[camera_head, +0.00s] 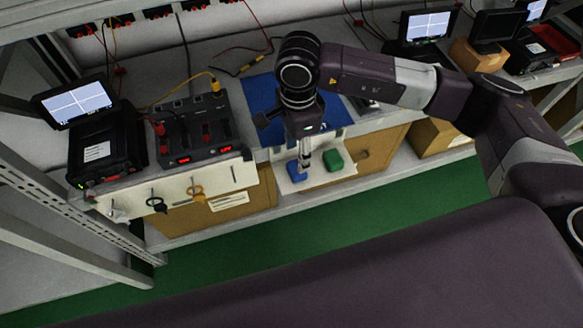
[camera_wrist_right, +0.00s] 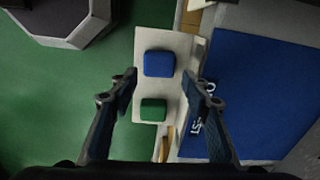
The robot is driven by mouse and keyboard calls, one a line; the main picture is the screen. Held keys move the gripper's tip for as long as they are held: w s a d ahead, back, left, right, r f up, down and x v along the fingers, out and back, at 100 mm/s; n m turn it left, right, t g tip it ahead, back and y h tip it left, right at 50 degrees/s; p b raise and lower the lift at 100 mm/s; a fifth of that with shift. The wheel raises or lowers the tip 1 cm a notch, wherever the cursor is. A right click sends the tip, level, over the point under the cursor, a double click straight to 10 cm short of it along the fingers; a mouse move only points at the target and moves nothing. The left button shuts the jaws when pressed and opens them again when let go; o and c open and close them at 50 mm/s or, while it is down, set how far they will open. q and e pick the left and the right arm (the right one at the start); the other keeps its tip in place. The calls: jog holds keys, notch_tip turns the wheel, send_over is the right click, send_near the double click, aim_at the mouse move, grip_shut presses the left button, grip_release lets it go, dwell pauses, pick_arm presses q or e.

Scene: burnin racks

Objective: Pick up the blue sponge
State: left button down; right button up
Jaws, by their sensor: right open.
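The blue sponge (camera_head: 295,171) lies at the left side of a small white shelf (camera_head: 312,180) at the bench front; it also shows in the right wrist view (camera_wrist_right: 159,64). A green sponge (camera_head: 334,160) lies to its right, a small gap apart, and also shows in the right wrist view (camera_wrist_right: 153,109). My right gripper (camera_head: 304,163) points down over the shelf, close to the blue sponge. In the right wrist view its fingers (camera_wrist_right: 161,88) are spread wide with nothing held. The blue sponge appears just beyond the fingertips. My left gripper is not in view.
A blue mat (camera_head: 263,93) lies on the bench behind the shelf. A dark power unit (camera_head: 194,130) and a monitor (camera_head: 75,103) stand to the left. Cardboard boxes (camera_head: 375,145) sit below the bench. The green floor (camera_head: 225,250) in front is clear.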

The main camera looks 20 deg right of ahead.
notch_tip(320, 180, down, 6)
jog(key=shift+f, duration=0.1)
jog(key=shift+c, duration=0.5)
jog(key=c, duration=0.4)
